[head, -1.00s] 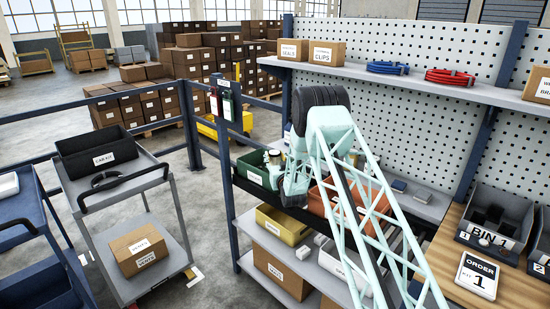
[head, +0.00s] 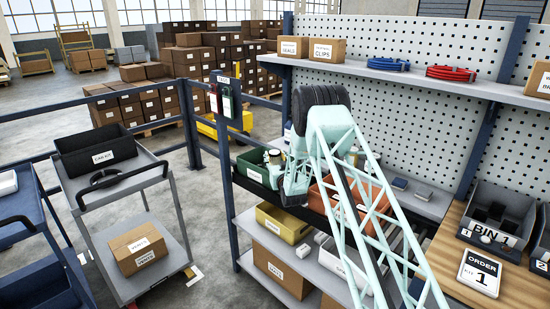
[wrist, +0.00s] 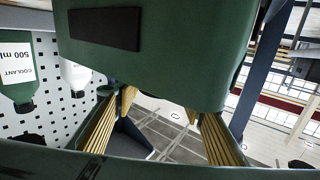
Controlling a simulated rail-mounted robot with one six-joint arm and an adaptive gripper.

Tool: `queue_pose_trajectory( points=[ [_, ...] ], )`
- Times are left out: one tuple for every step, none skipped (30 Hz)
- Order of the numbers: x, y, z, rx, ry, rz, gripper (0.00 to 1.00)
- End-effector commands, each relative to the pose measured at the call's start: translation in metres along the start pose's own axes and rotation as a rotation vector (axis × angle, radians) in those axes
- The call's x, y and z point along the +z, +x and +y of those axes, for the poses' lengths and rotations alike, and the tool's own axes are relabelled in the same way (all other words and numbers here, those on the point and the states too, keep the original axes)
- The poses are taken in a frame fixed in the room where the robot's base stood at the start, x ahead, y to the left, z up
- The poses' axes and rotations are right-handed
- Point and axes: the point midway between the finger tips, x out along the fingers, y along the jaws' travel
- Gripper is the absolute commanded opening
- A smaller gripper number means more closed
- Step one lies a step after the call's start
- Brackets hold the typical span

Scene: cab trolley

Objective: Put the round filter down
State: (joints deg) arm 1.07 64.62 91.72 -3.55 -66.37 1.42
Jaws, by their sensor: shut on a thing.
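My gripper (head: 293,198) is low over the front of the shelf, beside the green bin (head: 252,174); my own arm hides most of it in the head view.
Bottles stand close by, including a green coolant bottle (wrist: 15,75), upside down in the wrist view. An orange bin (head: 322,196) is right of my gripper. A yellow bin (head: 283,224) sits on the lower shelf. A trolley (head: 165,205) with a black bin stands at left.

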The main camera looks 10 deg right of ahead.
Motion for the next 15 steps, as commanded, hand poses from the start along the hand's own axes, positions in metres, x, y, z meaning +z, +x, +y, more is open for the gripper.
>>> queue_pose_trajectory(
  points=[
    [-0.0007,0.0002,0.0000,0.000,0.000,0.001,0.25],
    [-0.0009,0.0002,0.0000,0.000,0.000,0.001,0.25],
    [-0.0004,0.0000,0.0000,0.000,0.000,0.000,0.39],
    [-0.0005,0.0000,0.0000,0.000,0.000,0.000,0.42],
    [-0.0005,0.0000,0.0000,0.000,0.000,0.000,0.44],
    [-0.0005,0.0000,0.0000,0.000,0.000,0.000,0.48],
    [-0.0005,0.0000,0.0000,0.000,0.000,0.000,0.51],
    [-0.0005,0.0000,0.0000,0.000,0.000,0.000,0.51],
    [-0.0005,0.0000,0.0000,0.000,0.000,0.000,0.51],
    [-0.0005,0.0000,0.0000,0.000,0.000,0.000,0.51],
    [-0.0004,0.0000,0.0000,0.000,0.000,0.000,0.51],
    [-0.0004,0.0000,0.0000,0.000,0.000,0.000,0.51],
    [-0.0004,0.0000,0.0000,0.000,0.000,0.000,0.51],
    [-0.0004,0.0000,0.0000,0.000,0.000,0.000,0.51],
    [-0.0004,0.0000,0.0000,0.000,0.000,0.000,0.51]
  ],
)
